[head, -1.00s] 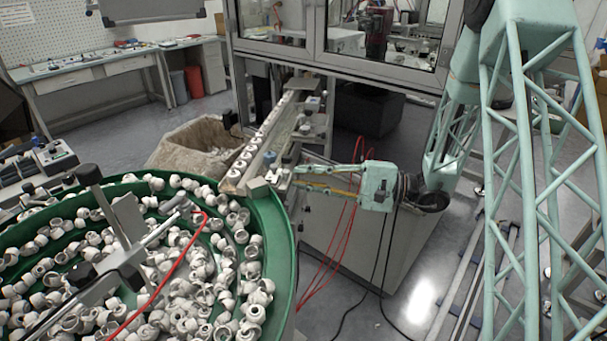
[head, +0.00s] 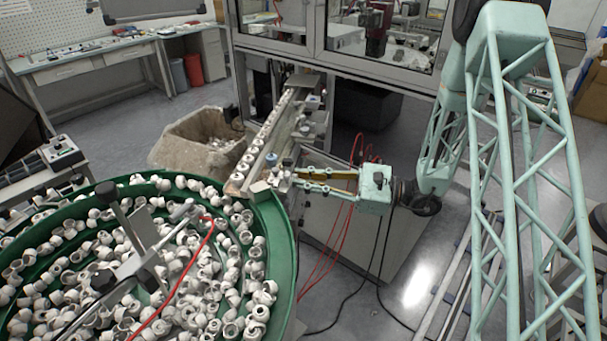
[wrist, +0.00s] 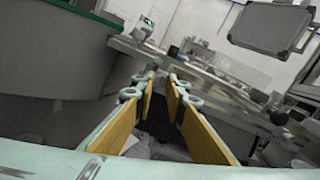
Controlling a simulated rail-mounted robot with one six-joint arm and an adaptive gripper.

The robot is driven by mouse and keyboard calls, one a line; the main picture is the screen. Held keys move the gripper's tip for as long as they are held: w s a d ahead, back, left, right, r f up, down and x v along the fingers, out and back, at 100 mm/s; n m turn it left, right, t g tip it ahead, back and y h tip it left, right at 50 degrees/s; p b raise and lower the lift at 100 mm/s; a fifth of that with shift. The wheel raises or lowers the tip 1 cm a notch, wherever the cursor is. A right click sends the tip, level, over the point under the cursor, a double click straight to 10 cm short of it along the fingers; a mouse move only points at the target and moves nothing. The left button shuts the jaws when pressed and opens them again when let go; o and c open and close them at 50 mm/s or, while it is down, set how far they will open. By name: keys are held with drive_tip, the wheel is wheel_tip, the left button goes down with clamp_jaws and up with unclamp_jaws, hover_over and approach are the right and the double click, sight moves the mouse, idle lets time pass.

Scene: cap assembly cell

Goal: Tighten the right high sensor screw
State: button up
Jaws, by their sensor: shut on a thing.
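My gripper (head: 297,178) reaches in from the right at the near end of the feed rail (head: 262,140). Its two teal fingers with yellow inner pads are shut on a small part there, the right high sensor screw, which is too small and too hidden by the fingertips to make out. In the wrist view the gripper's fingertips (wrist: 163,77) come close together, with a narrow gap between the pads, in front of the rail assembly.
The green bowl (head: 285,255) full of white caps stands close at the left. White caps line the rail. Red hoses (head: 335,235) hang below the gripper. A glazed machine cabinet (head: 330,58) stands behind. A cloth-like bin (head: 195,140) is left of the rail.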

drive_tip(key=shift+m+p, duration=0.3)
drive_tip(key=shift+m, duration=0.3)
drive_tip(key=o, duration=0.6)
drive_tip(key=shift+c, duration=0.2)
drive_tip(key=shift+d, duration=0.1)
drive_tip(key=v, duration=1.1)
drive_tip(key=shift+s+d, duration=0.15)
drive_tip(key=shift+d, duration=0.2)
drive_tip(key=shift+f, duration=0.1)
